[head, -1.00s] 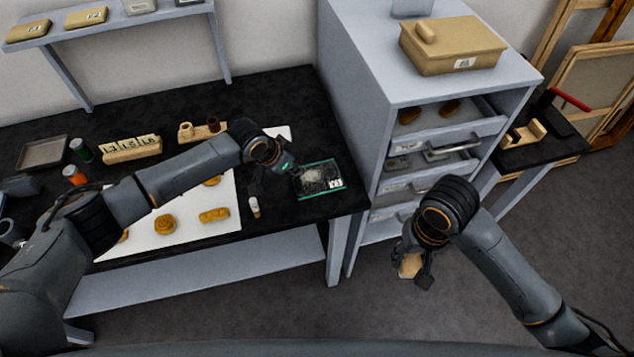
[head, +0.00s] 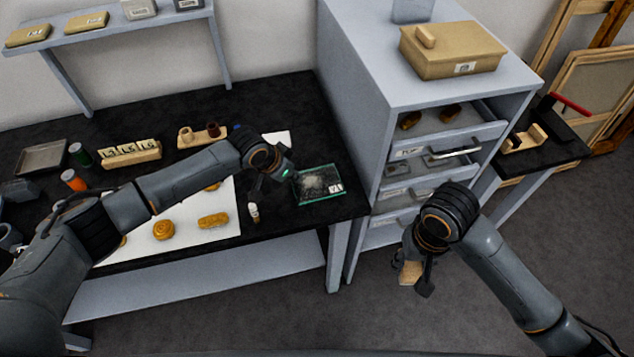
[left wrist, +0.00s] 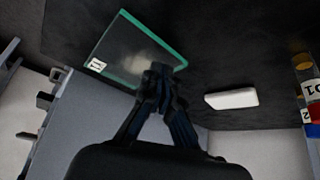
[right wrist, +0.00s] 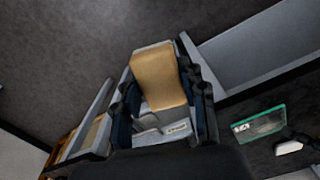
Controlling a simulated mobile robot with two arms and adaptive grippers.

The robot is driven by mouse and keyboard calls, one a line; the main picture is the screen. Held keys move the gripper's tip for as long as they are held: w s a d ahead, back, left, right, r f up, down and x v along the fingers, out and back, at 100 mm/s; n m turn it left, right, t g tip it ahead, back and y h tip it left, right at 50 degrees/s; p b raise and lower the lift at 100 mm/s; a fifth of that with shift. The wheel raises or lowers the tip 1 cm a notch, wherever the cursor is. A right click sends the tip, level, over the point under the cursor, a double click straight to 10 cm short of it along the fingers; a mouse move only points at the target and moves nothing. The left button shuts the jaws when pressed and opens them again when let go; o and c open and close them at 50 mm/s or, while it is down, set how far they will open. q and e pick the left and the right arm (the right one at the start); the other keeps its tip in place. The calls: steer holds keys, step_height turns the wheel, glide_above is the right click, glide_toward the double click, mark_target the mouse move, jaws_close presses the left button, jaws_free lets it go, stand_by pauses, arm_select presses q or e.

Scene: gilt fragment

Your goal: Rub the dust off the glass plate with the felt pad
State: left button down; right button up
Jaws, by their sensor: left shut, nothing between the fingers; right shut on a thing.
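The glass plate (head: 335,190) lies on the black table near its right end, with a green edge, a small label and a pale dusty patch. It also shows in the left wrist view (left wrist: 112,45). My left gripper (left wrist: 160,72) is shut and empty beside the plate, its fingertips overlapping the plate's near edge in that view; contact cannot be told. My right gripper (right wrist: 160,85) is shut on a tan block (right wrist: 158,75), held out in front of the cabinet, away from the table. A white pad-like block (left wrist: 231,98) lies on the table near the plate.
A small vial (head: 253,212) stands left of the plate, close to the left gripper. A white sheet (head: 190,225) holds several golden pieces. The grey cabinet (head: 365,130), right of the table, has open drawers. The floor (head: 300,310) in front is clear.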

arm_select(q)
steer(key=shift+f+b, duration=0.35)
steer(key=shift+f, duration=0.2)
arm_select(e)
steer(key=shift+f, duration=0.35)
arm_select(q)
steer(key=shift+r, duration=0.15)
arm_select(e)
steer(key=shift+r, duration=0.1)
